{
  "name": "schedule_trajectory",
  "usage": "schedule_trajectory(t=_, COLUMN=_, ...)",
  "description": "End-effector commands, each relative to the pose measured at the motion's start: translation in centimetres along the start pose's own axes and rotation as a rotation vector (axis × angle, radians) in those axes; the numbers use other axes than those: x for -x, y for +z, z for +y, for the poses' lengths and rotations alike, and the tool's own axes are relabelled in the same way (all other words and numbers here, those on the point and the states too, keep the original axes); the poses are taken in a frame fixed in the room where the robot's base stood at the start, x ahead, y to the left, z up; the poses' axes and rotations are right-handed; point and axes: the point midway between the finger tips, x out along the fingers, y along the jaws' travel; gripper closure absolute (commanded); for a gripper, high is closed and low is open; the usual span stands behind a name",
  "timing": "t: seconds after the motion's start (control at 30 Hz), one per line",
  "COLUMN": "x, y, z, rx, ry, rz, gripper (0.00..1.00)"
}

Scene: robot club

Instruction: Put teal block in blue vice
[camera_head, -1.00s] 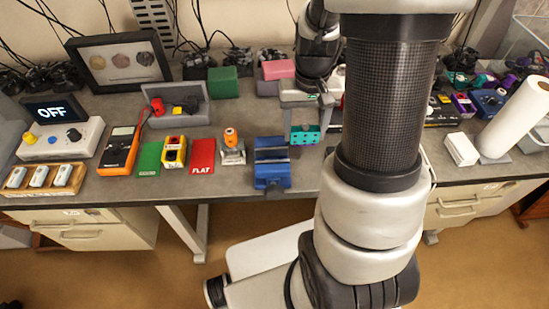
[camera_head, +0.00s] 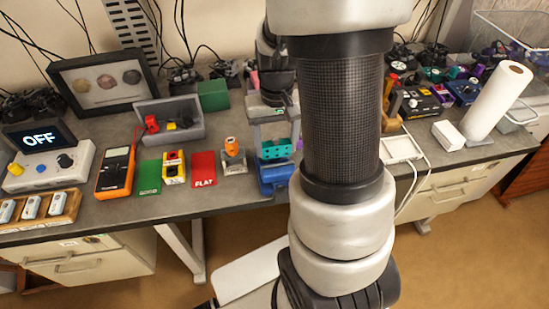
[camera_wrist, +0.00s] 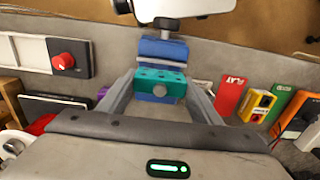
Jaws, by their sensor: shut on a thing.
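The teal block (camera_head: 275,149) is held between the fingers of my gripper (camera_head: 274,148), which is shut on it. In the wrist view the teal block (camera_wrist: 160,84) spans the gap between both fingertips, with holes along its upper edge. The blue vice (camera_head: 275,176) stands near the table's front edge, and the block appears just above or over it in the head view. In the wrist view the blue vice (camera_wrist: 163,50) lies beyond and partly behind the block. I cannot tell whether block and vice touch. My arm hides part of the table right of the vice.
A small grey device with an orange top (camera_head: 232,150) and a red FLAT card (camera_head: 203,168) are left of the vice. A grey bin (camera_head: 170,121) stands behind them. A white tray (camera_head: 400,148) is right of my arm.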

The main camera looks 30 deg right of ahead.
Motion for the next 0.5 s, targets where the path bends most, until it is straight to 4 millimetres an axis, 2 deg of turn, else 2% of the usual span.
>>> schedule_trajectory(t=0.23, x=-2.2, y=0.0, z=0.0, rx=0.000, ry=0.000, rz=-0.001, gripper=0.70)
schedule_trajectory(t=0.4, x=-4.6, y=0.0, z=0.0, rx=-0.002, ry=-0.001, rz=-0.002, gripper=0.70)
schedule_trajectory(t=0.5, x=-4.9, y=-0.1, z=0.0, rx=-0.001, ry=0.000, rz=0.002, gripper=0.70)
